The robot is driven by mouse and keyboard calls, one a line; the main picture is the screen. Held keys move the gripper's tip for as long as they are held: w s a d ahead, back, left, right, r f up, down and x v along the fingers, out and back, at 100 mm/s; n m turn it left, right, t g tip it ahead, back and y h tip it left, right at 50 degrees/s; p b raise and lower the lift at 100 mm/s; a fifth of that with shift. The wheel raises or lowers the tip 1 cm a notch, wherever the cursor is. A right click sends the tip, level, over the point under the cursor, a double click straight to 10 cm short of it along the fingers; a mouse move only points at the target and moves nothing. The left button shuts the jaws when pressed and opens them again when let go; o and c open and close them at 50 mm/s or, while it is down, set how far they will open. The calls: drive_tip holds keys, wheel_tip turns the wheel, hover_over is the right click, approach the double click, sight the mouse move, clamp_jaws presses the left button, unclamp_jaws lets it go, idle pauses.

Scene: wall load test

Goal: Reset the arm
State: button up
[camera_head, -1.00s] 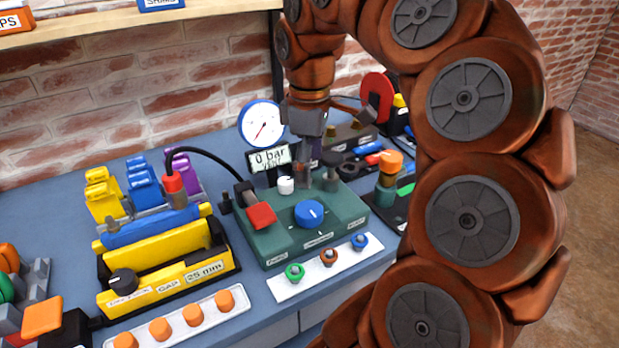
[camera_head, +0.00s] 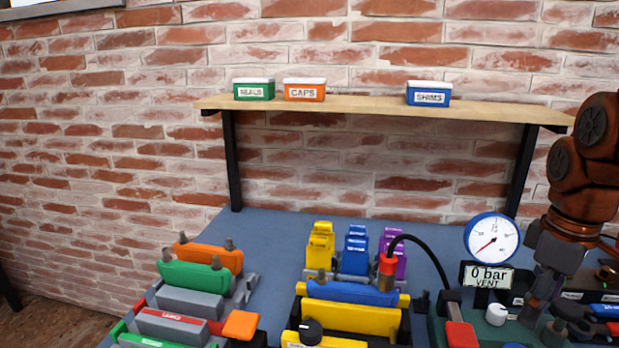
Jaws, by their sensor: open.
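My arm comes in from the right edge in its brown-red links. A white round gauge with a blue rim (camera_head: 492,238) stands behind and left of the gripper. A white knob (camera_head: 496,314) is close to its left. The lower parts of the bench devices are cut off by the frame.
A blue bench (camera_head: 272,240) carries a yellow fixture (camera_head: 352,317), a red-capped hose end (camera_head: 388,268), yellow, blue and purple blocks (camera_head: 356,250), and green and orange parts (camera_head: 195,275). A wooden shelf (camera_head: 380,108) holds three labelled boxes. The wall is brick.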

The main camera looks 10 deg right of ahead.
drive_tip(key=s+a+f+m+g, duration=0.1)
drive_tip(key=a+f, duration=0.3)
drive_tip(key=a, duration=0.4)
drive_tip(key=s+a+f, duration=0.2)
drive_tip(key=a+f, duration=0.3)
drive_tip(key=a, duration=0.2)
drive_tip(key=s+a+f+m+g, duration=0.2)
drive_tip(key=s+a+f+m, duration=0.2)
drive_tip(key=s+a+f, duration=0.4)
wheel_tip(320, 180, up, 15)
drive_tip(key=d+t+p, duration=0.1)
drive_tip(key=p, duration=1.4)
